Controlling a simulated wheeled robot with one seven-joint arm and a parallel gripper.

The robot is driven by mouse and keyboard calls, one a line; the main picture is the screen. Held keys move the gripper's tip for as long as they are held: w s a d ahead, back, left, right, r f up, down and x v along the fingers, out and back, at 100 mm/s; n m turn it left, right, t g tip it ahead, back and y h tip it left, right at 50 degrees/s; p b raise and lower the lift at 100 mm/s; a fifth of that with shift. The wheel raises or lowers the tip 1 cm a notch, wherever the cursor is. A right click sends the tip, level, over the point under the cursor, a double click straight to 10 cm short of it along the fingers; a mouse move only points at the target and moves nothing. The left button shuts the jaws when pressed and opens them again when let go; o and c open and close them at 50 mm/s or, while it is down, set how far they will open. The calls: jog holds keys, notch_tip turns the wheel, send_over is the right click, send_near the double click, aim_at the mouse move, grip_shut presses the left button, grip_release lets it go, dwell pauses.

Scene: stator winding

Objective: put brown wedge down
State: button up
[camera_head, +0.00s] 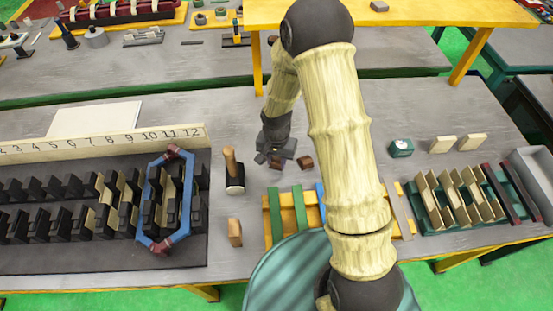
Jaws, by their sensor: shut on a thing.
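My gripper (268,159) is at the middle of the grey bench, low over the surface and seen from behind and above. It is shut on a small brown wedge (275,163), which is partly hidden by the fingers. I cannot tell whether this wedge touches the bench. A second brown wedge (305,162) lies on the bench just right of the gripper, apart from it. A lighter brown block (235,232) stands nearer, left of the yellow rack.
A mallet (233,172) stands left of my gripper. The slotted stator (100,200) with a blue-and-red coil (160,200) fills the left. A yellow rack with green strips (275,215) lies in front, partly behind my arm. Clear bench lies around the gripper's far side.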

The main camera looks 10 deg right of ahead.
aim_at(277, 162)
jog(key=shift+f, duration=0.25)
jog(key=shift+f, duration=0.15)
jog(key=o, duration=1)
notch_tip(277, 162, up, 12)
jog(key=shift+r+b, duration=0.2)
jog(key=shift+b, duration=0.7)
